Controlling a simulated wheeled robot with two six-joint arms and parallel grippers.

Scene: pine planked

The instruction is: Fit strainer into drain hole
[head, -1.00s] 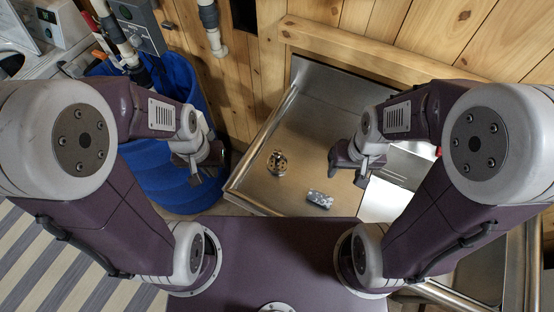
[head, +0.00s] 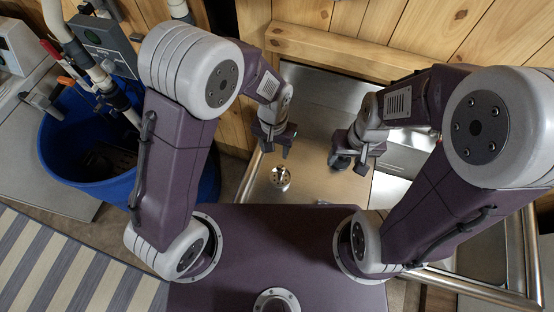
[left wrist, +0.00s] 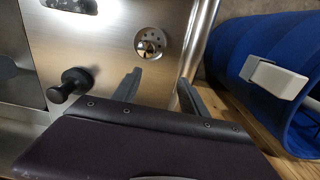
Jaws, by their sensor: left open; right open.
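The strainer (head: 280,177), a small round metal basket with holes, sits on the steel counter (head: 308,178). It also shows in the left wrist view (left wrist: 150,42), just beyond my fingertips. My left gripper (head: 277,150) is open and empty above the counter, close to the strainer and apart from it. Its two spread fingers show in the left wrist view (left wrist: 158,78). My right gripper (head: 351,164) is open over the counter to the right. The drain hole cannot be made out in either view; my right arm covers part of the sink area.
A black knobbed stopper (left wrist: 70,85) stands on the counter, near my right gripper. A greyish item (left wrist: 72,4) is cut off at the wrist view's top edge. The blue bin (head: 85,155) stands left of the counter; a wooden plank wall (head: 335,50) rises behind.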

